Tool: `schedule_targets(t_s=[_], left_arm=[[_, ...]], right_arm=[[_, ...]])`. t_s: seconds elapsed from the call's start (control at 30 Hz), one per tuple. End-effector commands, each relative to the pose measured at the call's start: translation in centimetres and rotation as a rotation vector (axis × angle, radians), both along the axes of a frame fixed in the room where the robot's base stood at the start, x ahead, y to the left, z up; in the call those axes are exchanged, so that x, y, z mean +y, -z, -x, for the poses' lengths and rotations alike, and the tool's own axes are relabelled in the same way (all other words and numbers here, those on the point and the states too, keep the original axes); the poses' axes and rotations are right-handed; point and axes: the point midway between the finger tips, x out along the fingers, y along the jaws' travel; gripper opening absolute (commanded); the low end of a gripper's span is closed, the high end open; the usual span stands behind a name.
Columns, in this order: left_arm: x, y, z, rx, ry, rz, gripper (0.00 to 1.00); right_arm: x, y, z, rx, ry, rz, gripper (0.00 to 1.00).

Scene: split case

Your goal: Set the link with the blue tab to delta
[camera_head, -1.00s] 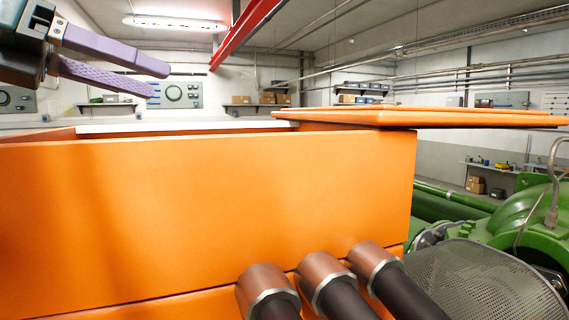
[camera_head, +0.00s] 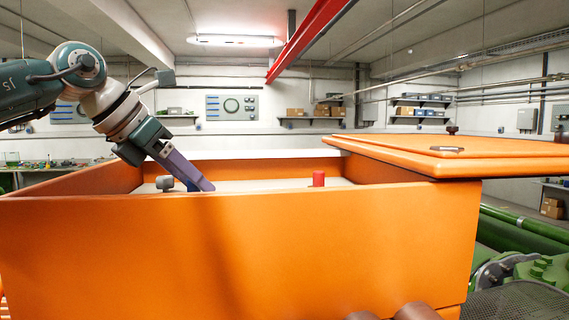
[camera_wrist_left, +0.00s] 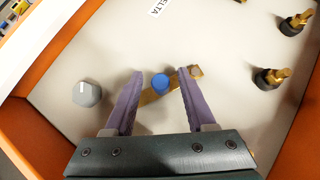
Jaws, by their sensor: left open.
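The link is a brass bar (camera_wrist_left: 150,97) with a round blue tab (camera_wrist_left: 160,83), lying on the pale panel (camera_wrist_left: 215,125) in the left wrist view. My left gripper (camera_wrist_left: 158,74) is open, with one purple finger on each side of the blue tab. Neither finger clearly touches it. In the head view this gripper (camera_head: 207,189) reaches down into the orange case (camera_head: 240,245), and a bit of blue (camera_head: 193,187) shows beside its fingers. A label (camera_wrist_left: 157,8), cut off at the top edge, reads "ELTA". My right gripper is in neither view.
A grey knob (camera_wrist_left: 87,94) stands left of the fingers. Brass terminals on black bases (camera_wrist_left: 270,78) stand at the right. A red post (camera_head: 318,178) shows inside the case. The orange lid (camera_head: 450,152) covers the right end, and the case walls rise around the panel.

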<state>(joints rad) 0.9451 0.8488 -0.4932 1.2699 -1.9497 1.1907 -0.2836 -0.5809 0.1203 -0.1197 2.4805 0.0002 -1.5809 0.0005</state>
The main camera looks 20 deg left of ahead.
Motion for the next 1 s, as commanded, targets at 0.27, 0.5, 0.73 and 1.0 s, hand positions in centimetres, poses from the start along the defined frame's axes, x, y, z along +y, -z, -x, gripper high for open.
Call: schedule_targets(t_s=[0.27, 0.5, 0.73, 1.0], left_arm=[[-0.17, 0.52, -0.31, 0.001, 0.001, -0.001, 0.56], [-0.16, 0.47, -0.3, 0.0, 0.001, 0.0, 0.35], [-0.16, 0.45, -0.3, 0.0, 0.001, 0.001, 0.09], [-0.17, 0.42, -0.3, 0.0, 0.001, 0.001, 0.0]], right_arm=[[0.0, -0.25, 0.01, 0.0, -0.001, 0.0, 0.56], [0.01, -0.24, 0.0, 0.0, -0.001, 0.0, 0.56], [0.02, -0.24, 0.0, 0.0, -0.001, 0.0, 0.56], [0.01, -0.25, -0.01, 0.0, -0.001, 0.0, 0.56]])
